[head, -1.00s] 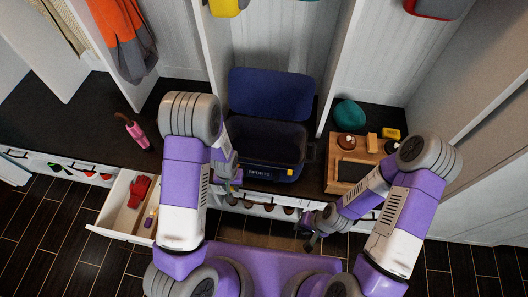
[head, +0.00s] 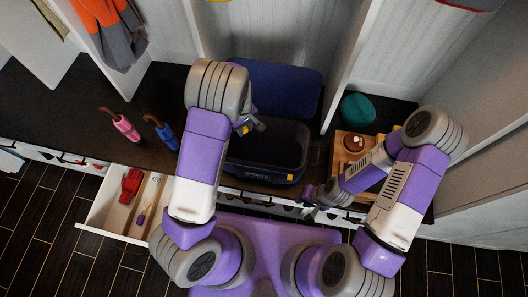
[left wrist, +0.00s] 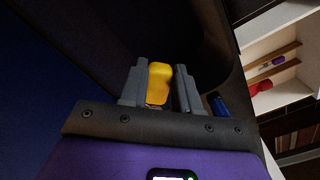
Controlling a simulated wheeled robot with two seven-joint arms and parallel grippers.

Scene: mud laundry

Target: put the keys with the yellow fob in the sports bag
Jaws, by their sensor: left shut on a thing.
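The sports bag (head: 262,172) is dark navy, stands on the bench and has its blue lid (head: 285,90) raised open. My left gripper (head: 250,126) is over the left rear part of the bag's opening. In the left wrist view its fingers (left wrist: 161,88) are shut on the yellow fob (left wrist: 158,82). The keys themselves are hard to make out. The dark bag interior (left wrist: 150,30) lies beyond the fingertips. My right gripper (head: 308,207) hangs low in front of the bench, right of the bag, and its fingers are too small to read.
An open drawer (head: 108,217) at left holds a red glove (head: 131,184) and a small purple-and-yellow item (head: 140,216).

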